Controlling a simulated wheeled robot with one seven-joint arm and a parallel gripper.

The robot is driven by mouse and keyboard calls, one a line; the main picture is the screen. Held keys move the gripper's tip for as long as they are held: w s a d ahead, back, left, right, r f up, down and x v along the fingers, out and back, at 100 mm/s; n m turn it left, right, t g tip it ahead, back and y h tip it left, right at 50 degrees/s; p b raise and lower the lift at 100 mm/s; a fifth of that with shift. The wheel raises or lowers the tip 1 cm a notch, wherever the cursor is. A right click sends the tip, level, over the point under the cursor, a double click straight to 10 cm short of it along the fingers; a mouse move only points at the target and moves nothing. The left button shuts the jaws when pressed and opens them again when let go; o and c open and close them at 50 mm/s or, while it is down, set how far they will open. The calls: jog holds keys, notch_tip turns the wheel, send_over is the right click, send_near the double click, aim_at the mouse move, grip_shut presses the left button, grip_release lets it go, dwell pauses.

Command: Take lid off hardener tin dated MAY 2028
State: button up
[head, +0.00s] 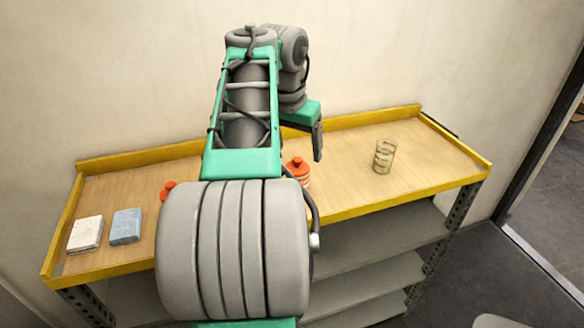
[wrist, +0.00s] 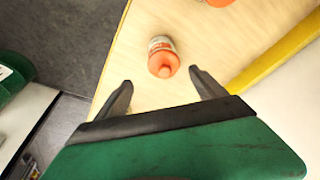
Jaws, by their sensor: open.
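Two tins with orange-red lids stand on the bench. One tin (head: 298,170) is right of my arm's column in the head view, its lower part partly covered by my arm. The other tin (head: 168,188) shows only its lid at the left edge of my arm. In the wrist view one tin (wrist: 162,57) with an orange lid and a pale label lies ahead of the fingertips, and an orange piece of another (wrist: 217,2) is cut off at the top. No date is readable. My gripper (wrist: 160,90) is open and empty, with the tin beyond its fingers.
The wooden bench top (head: 345,185) has a yellow raised rim. A clear glass with marks (head: 384,156) stands at right. A white packet (head: 86,233) and a blue packet (head: 126,226) lie at left. A wall runs behind the bench. Grey shelves are below.

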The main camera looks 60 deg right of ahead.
aim_at(296, 160)
jog(key=x, duration=0.1)
jog(key=b+x, duration=0.1)
jog(key=x, duration=0.3)
jog(key=shift+w, duration=0.4)
jog(key=shift+c, duration=0.4)
jog(key=c, duration=1.3)
